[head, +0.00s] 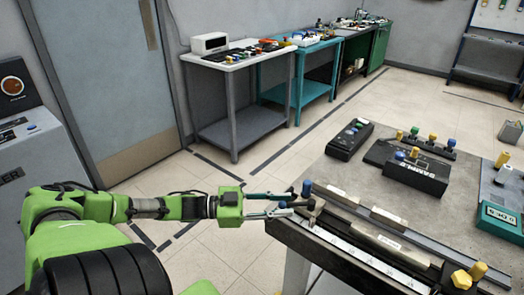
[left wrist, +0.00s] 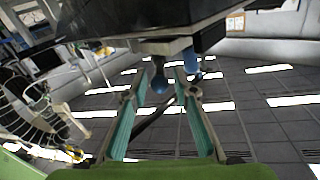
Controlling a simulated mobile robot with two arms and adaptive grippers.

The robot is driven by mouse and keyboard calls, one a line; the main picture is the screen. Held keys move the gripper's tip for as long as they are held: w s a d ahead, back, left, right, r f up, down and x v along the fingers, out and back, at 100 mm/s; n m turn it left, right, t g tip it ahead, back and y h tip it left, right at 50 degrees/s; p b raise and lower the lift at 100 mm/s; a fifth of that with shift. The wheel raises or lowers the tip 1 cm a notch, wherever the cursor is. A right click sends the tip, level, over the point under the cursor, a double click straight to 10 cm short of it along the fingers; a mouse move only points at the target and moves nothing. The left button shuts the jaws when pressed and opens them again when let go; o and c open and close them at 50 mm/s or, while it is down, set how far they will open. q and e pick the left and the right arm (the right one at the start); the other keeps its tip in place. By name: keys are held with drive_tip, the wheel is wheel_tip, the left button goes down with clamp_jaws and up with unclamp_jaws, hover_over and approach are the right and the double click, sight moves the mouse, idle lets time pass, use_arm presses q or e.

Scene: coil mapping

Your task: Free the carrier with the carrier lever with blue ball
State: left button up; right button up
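My left gripper (head: 292,203) is open at the near left end of the rail assembly (head: 345,245) on the bench. I cannot tell whether a finger touches a ball, or which is the carrier lever. A labelled grey block (head: 376,243), possibly the carrier, sits along the rail. My right gripper is out of view.
Yellow knobs (head: 461,279) stand at the rail's right end. Black control boxes (head: 350,140) and (head: 416,175) sit farther back on the bench, and a teal device (head: 501,222) lies at right. Floor is open left of the bench.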

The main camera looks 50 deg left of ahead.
use_arm(q)
drive_tip(key=shift+v, duration=2.75)
